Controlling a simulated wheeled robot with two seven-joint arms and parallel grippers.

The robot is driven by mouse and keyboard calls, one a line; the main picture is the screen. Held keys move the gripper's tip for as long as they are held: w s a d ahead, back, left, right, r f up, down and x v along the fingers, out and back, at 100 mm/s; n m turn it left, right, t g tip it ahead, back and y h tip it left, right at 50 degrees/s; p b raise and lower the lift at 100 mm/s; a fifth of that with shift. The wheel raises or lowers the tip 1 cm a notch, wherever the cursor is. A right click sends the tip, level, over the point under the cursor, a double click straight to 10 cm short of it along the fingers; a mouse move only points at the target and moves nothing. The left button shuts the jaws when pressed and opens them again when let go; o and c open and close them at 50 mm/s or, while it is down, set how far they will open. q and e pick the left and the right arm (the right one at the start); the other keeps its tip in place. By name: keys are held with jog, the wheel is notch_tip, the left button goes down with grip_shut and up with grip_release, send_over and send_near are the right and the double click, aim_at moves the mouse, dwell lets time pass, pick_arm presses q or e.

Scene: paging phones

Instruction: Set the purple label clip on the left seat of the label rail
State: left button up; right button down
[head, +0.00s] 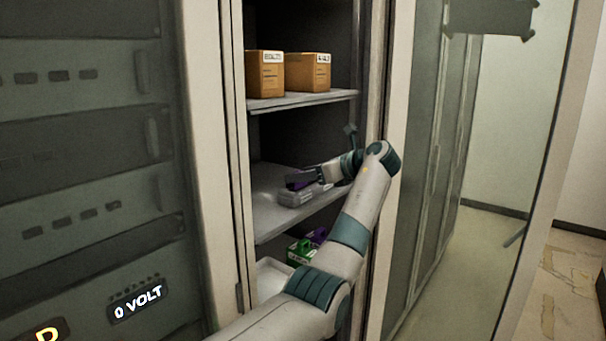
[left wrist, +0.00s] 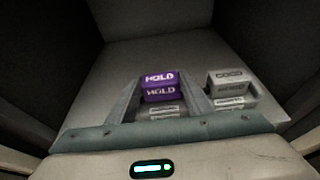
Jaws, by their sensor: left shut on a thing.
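The purple label clip (left wrist: 160,87), marked HOLD, is between the two fingers of my left gripper (left wrist: 162,96), which is shut on it. In the head view the purple clip (head: 299,181) shows at the tip of my left gripper (head: 308,178), over the grey label rail (head: 296,197) on the middle shelf. In the left wrist view the clip is over the left part of the rail, with a grey clip (left wrist: 227,82) to its right. I cannot tell whether the purple clip touches the seat. My right gripper is out of view.
The middle shelf (head: 268,217) is inside a narrow dark cabinet with side walls close by. Two brown boxes (head: 266,74) (head: 309,71) stand on the shelf above. Below are a green box (head: 299,250), a purple thing (head: 318,236) and a white tray (head: 270,276).

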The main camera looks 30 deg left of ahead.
pick_arm(q)
jog(key=shift+f, duration=0.45)
jog(key=o, duration=1.1)
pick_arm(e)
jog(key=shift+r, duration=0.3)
pick_arm(q)
jog(key=shift+d, duration=0.1)
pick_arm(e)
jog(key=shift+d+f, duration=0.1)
pick_arm(q)
jog(key=shift+d+r+b, duration=0.15)
jog(key=shift+d+b, duration=0.35)
jog(key=shift+d, duration=0.05)
jog(key=shift+b+v, duration=2.35)
jog(key=shift+v, duration=3.05)
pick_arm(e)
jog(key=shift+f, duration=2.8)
pick_arm(q)
jog(key=shift+a+r, duration=0.1)
